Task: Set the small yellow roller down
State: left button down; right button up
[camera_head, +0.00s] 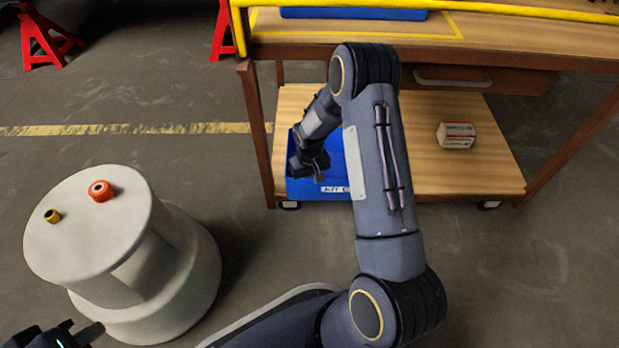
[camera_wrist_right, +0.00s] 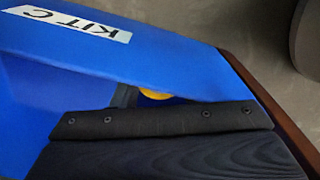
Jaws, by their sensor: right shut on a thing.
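My right gripper (camera_head: 318,172) is at the blue bin (camera_head: 325,189) on the lower shelf, over its open top. In the right wrist view, the bin's blue wall with a "KIT C" label (camera_wrist_right: 82,27) shows. A small yellow roller (camera_wrist_right: 155,95) is between the dark fingers of the right gripper, mostly hidden by the near finger. I cannot tell whether it touches the bin. My left gripper (camera_head: 75,335) is at the bottom left, cut by the picture edge, below the white stool; its opening is unclear.
The white round stool (camera_head: 130,255) carries an orange-red roller (camera_head: 101,190) and a dull yellow roller (camera_head: 53,215). A small red and white box (camera_head: 456,135) sits on the shelf (camera_head: 495,165), right of my arm. The workbench's legs and top frame the shelf. Red stands (camera_head: 45,35) are at the back left.

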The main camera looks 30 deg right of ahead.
jog(key=o, duration=1)
jog(key=shift+f, duration=0.1)
jog(key=shift+r, duration=0.2)
jog(key=shift+s+r+p, duration=0.1)
jog(key=shift+r+p, duration=1.8)
jog(key=shift+r, duration=2.3)
